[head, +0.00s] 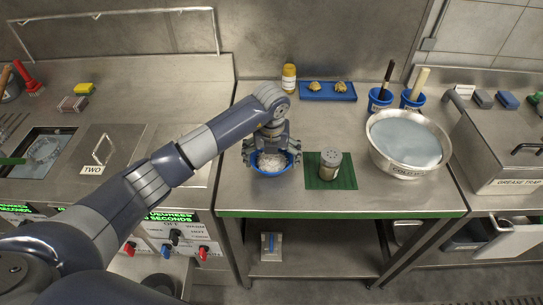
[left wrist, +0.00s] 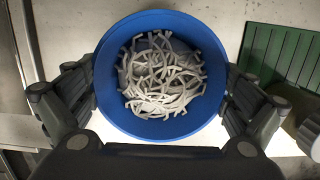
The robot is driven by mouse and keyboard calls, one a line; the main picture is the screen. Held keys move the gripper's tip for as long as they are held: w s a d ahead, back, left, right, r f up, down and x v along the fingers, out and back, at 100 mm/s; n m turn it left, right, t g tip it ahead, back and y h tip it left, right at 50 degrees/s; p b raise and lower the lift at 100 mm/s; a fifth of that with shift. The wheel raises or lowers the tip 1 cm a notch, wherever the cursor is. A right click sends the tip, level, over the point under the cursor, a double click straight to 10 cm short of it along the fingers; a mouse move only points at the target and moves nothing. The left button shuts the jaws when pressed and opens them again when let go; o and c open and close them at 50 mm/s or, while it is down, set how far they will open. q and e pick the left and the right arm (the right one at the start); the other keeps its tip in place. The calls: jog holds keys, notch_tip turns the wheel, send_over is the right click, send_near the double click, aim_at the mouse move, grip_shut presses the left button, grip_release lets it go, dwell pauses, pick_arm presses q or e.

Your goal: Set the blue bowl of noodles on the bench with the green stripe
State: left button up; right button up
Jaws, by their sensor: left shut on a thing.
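The blue bowl of noodles (head: 272,170) is at the left part of the steel bench with the green stripe (head: 340,214) along its front edge. My left gripper (head: 272,157) is shut on the bowl, with fingers on both sides of it. In the left wrist view the blue bowl (left wrist: 160,130) looks level, with pale noodles inside, between the gripper fingers (left wrist: 161,85). Whether the bowl touches the bench top or hangs just above it, I cannot tell. My right gripper is not in view.
A green mat (head: 345,178) with a shaker (head: 330,160) lies just right of the bowl. Farther right stands a large metal bowl (head: 405,165). A blue tray (head: 328,92) and a yellow-capped jar (head: 289,78) are behind. The bench front left is clear.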

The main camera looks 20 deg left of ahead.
pick_arm(q)
jog(key=shift+f, duration=0.2)
jog(key=o, duration=0.8)
jog(key=shift+r, duration=0.1)
